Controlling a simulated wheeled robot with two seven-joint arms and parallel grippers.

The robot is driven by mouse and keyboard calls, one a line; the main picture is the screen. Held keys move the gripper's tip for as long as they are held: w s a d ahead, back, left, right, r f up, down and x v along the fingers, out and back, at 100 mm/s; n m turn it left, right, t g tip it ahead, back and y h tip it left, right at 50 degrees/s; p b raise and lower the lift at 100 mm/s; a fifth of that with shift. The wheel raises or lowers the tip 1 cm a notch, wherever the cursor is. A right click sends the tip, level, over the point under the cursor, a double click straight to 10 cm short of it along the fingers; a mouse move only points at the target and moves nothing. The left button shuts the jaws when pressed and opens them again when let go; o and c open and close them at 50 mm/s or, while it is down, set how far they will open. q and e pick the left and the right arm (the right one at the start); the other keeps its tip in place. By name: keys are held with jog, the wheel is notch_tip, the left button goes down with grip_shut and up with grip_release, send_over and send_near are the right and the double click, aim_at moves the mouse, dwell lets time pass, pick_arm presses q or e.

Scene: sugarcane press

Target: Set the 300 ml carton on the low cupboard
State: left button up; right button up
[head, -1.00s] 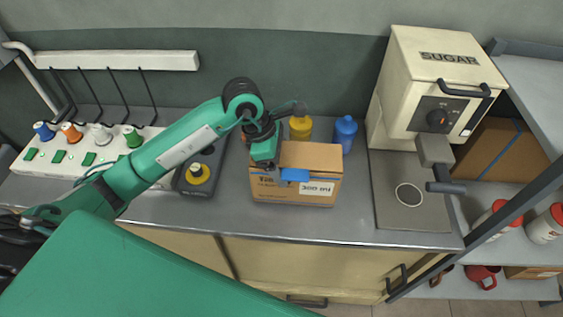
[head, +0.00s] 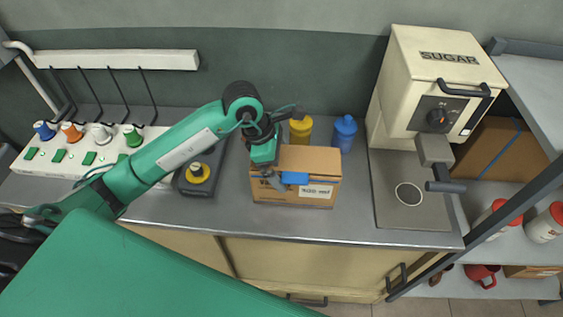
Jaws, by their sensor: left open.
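The brown cardboard carton (head: 325,165) stands upright on the grey counter top (head: 320,225), with a white label reading about 300 ml on its front. Cream cupboard doors (head: 300,265) are below the counter. My right gripper is not in view.
A yellow bottle (head: 301,129) and a blue bottle (head: 345,132) stand behind the carton. A cream sugar press (head: 425,80) is at right. Bare counter lies in front of the carton.

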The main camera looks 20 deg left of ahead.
pick_arm(q)
jog(key=v, duration=0.3)
jog(key=shift+a+r+b, duration=0.15)
jog(key=shift+r+b, duration=0.1)
jog(key=shift+b, duration=0.1)
jog(key=b+v, duration=0.1)
jog(key=v, duration=0.6)
jog(key=shift+r, duration=0.2)
jog(key=shift+s+a+r, duration=0.1)
jog(key=shift+a+r, duration=0.05)
jog(key=shift+r, duration=0.15)
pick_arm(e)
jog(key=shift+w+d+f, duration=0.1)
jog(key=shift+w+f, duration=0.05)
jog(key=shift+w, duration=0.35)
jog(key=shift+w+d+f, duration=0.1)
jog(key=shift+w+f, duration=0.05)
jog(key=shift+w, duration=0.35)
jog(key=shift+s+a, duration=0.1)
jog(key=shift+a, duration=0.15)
